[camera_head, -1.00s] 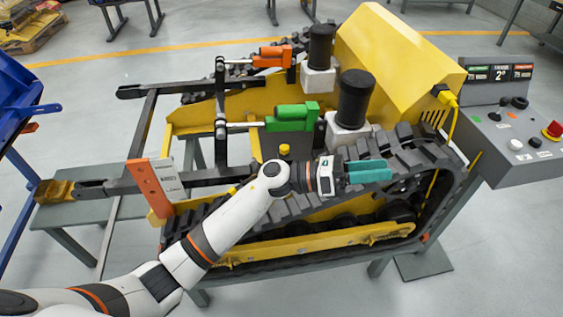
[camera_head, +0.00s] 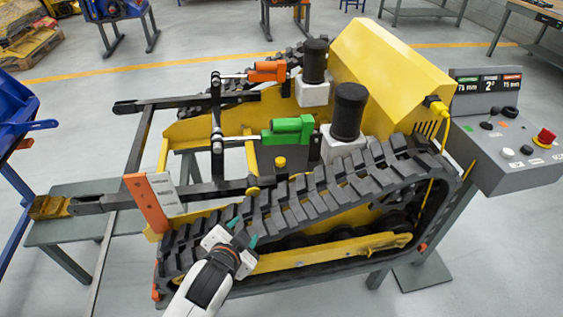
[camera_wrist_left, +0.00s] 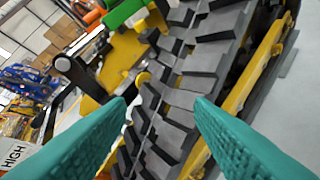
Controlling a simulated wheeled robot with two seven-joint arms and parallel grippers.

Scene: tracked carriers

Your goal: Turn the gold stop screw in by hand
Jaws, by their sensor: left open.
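A small yellow-gold round knob (camera_head: 280,162) stands upright on the carrier frame between the green cylinder and the near track. A second yellow round piece (camera_head: 254,191) sits low at the near track's inner edge. I cannot tell for certain which one is the gold stop screw. My left gripper (camera_head: 243,232) is open and empty over the near track's lower left part, apart from both pieces. In the left wrist view its teal fingers (camera_wrist_left: 160,104) are spread, with track pads between them. My right gripper is not in view.
The near black track (camera_head: 330,185) runs beside the yellow hood (camera_head: 390,70). A green cylinder (camera_head: 288,130) and an orange one (camera_head: 268,71) lie on the frame. An orange-and-white upright plate (camera_head: 147,205) stands at left. A grey control panel (camera_head: 510,140) is at right.

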